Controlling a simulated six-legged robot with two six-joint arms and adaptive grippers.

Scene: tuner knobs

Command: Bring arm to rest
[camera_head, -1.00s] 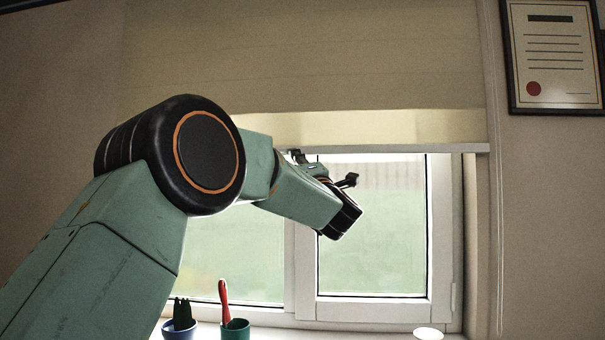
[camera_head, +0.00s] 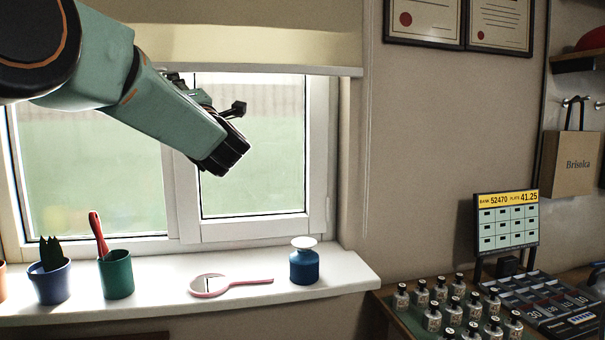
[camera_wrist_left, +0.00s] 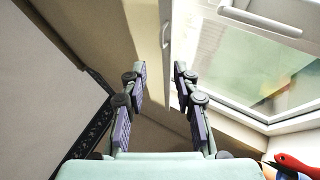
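My left arm comes in from the upper left in the head view, raised in front of the window (camera_head: 253,150). The dark wrist end of my left arm shows there, but its fingers are not clearly visible. In the left wrist view, my left gripper (camera_wrist_left: 158,92) has its two fingers apart with nothing between them. It is in the air and touches nothing that I can see. My right arm and gripper are in neither view.
Several small bottles (camera_head: 432,318) and a display board (camera_head: 507,222) stand at right.

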